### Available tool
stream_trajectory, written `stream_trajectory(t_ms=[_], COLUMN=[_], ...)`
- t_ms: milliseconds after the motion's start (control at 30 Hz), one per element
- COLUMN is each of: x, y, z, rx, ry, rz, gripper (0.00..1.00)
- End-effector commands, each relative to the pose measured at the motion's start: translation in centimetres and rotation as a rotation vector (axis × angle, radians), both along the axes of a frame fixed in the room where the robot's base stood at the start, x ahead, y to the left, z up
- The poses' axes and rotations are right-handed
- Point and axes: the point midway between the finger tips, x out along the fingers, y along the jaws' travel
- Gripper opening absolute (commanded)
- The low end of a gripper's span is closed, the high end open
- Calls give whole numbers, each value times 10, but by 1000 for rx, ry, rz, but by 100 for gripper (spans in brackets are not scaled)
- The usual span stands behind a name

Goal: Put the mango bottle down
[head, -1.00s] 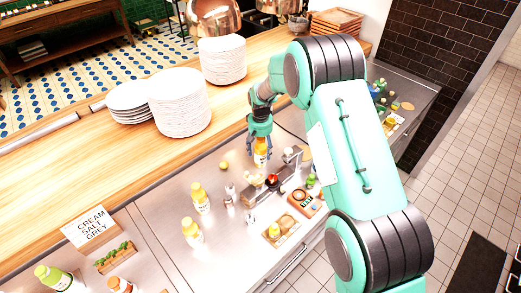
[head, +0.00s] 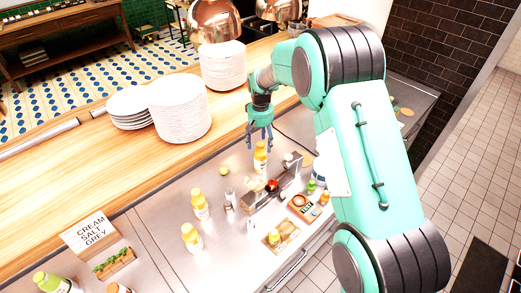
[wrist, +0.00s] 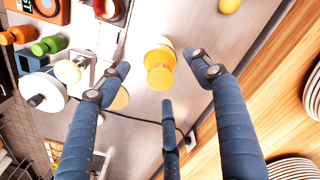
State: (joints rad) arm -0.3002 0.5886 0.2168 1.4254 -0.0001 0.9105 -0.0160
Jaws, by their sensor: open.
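In the wrist view the bottle (wrist: 160,70) is seen from above, between the spread blue fingers (wrist: 158,65), with clear gaps on both sides. The bottle's base is partly hidden by its own top in the wrist view.
Two similar yellow bottles (head: 200,206) (head: 192,238) stand to the front left. A yellow-green fruit (head: 224,171) lies left of the mango bottle. The dark rack (head: 272,192) is close in front. Tall plate stacks (head: 180,108) stand on the wooden ledge (head: 105,165) behind.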

Motion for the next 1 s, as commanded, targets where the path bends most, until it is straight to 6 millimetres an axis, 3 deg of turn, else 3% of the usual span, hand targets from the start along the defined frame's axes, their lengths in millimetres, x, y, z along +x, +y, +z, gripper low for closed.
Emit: stream_trajectory(t_ms=[100,333,1000], x=[0,0,0], y=[0,0,0], z=[19,37,40], rx=[1,0,0], ry=[-2,0,0], rz=[0,0,0], gripper=[64,64,64])
